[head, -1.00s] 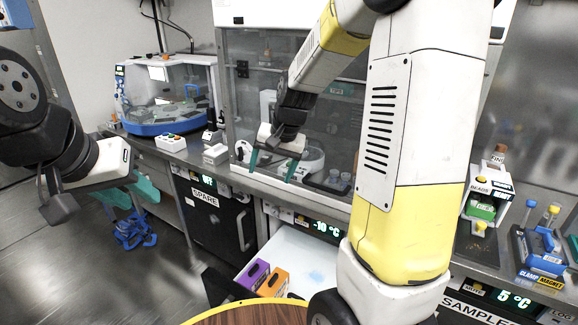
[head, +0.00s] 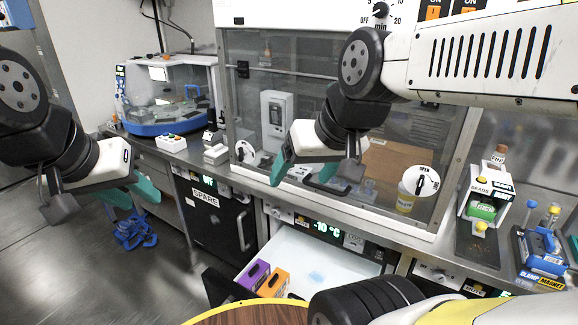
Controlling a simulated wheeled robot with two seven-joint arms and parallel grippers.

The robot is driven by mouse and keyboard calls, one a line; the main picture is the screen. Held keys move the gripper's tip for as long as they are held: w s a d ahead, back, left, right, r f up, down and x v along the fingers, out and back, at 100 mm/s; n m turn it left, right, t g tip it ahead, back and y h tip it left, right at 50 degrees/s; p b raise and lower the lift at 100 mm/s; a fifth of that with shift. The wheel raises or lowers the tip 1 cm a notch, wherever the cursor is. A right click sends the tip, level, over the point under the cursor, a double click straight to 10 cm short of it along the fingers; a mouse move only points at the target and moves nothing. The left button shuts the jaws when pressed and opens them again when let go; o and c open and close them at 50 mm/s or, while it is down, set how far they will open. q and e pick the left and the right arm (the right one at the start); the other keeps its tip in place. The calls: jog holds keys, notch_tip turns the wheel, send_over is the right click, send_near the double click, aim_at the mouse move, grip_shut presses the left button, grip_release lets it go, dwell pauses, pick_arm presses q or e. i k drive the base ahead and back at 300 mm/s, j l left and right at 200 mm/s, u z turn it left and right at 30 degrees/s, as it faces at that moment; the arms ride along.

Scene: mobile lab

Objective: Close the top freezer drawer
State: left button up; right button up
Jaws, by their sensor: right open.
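The top freezer drawer (head: 335,268) is pulled out below the bench, under a green "-10 °C" display (head: 327,229). Its white interior shows, with a purple box (head: 252,275) and an orange box (head: 273,284) at its left. Its front is partly hidden by the round table and my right arm. My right gripper (head: 304,180) is open and empty, above and behind the drawer, in front of the fume hood glass. My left gripper (head: 132,196) appears open and empty, left of the drawer, with its fingers partly hidden.
A round wood table (head: 250,315) with a yellow rim stands in front of the drawer. A black "SPARE" unit (head: 215,225) is left of it. Bottles and racks (head: 485,200) stand on the bench at right.

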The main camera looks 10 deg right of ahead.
aim_at(313, 265)
jog(key=k+l, duration=0.1)
jog(key=k, duration=0.3)
jog(key=k+l, duration=0.15)
jog(key=k, duration=0.2)
jog(key=l+u, duration=0.15)
jog(key=l, duration=0.15)
jog(key=k+l+u, duration=0.15)
jog(key=l, duration=0.1)
